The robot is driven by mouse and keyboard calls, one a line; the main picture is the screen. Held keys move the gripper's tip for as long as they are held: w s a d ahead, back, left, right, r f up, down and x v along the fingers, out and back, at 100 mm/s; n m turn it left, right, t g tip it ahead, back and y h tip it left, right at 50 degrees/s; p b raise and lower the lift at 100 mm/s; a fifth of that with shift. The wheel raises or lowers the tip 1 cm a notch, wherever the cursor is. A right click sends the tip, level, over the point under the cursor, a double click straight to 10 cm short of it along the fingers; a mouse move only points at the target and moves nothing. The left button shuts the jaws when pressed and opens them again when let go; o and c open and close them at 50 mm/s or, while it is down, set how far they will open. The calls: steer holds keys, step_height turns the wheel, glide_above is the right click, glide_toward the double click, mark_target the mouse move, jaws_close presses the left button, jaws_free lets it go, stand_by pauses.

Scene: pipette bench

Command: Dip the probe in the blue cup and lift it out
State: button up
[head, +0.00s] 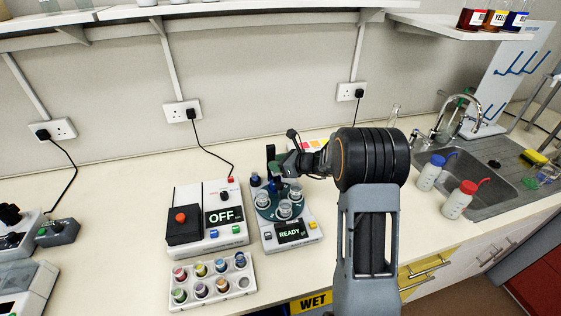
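My gripper (284,168) is at the middle of the head view, over the back of a white device whose screen reads READY (291,232). A dark upright piece shows at the gripper, and I cannot tell whether it is the probe or part of the device. The device has a round dark plate with several clear cups (284,209). A small blue-topped item (255,180) stands at its back left. A white rack (206,304) in front holds several small coloured cups, including blue-looking ones (220,265). The gripper's fingers are too small and overlapped to read.
A white box with an OFF screen (223,216) and red button stands left of the device. Bottles with blue (430,172) and red caps (459,200) stand by the sink (500,172) at the right. Shelves hang above.

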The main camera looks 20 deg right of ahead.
steer(key=shift+w+a, duration=0.15)
steer(key=shift+a, duration=0.05)
